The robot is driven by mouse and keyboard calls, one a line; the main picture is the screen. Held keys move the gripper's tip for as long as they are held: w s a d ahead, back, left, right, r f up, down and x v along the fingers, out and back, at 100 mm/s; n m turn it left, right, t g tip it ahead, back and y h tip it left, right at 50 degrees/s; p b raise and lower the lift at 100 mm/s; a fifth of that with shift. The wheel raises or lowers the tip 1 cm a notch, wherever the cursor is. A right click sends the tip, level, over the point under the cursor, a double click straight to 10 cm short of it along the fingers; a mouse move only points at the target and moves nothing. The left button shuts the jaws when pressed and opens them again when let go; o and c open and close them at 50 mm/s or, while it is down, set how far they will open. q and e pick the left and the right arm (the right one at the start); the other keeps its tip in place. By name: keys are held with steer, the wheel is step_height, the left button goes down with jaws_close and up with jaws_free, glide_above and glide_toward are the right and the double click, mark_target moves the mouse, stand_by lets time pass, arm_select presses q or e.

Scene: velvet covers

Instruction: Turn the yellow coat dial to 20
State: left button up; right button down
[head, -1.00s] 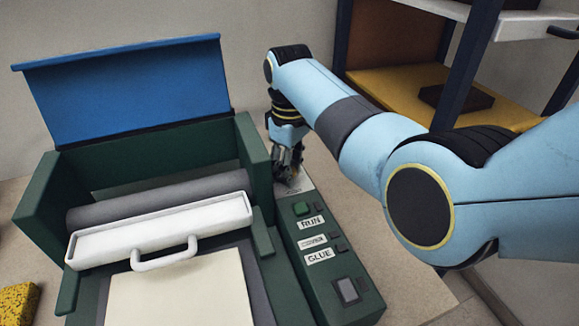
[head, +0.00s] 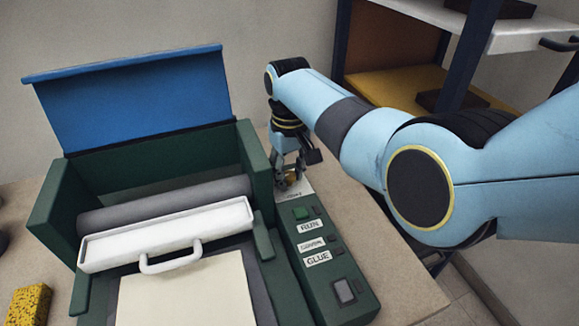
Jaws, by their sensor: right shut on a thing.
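The yellow coat dial (head: 291,177) is at the far end of the green control panel and shows only as a small patch between my fingers. Its setting cannot be read. My right gripper (head: 289,178) points down over the panel's far end and is shut on the dial, with a dark finger part sticking out to the right. A light label plate (head: 304,191) lies just in front of it, mostly too small to read. My left gripper is not in view.
The green machine (head: 62,192) with its raised blue lid (head: 130,98) stands left of the panel. A green button (head: 302,213), RUN and GLUE labels and a small display (head: 344,290) are nearer. A yellow sponge (head: 28,303) lies at lower left; shelves (head: 400,85) stand behind right.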

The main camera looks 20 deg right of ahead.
mark_target(289, 174)
steer(key=shift+m+p, duration=0.45)
steer(key=shift+m, duration=0.75)
steer(key=shift+w, duration=0.1)
steer(key=c, duration=1)
jaws_free()
step_height(289, 174, up, 12)
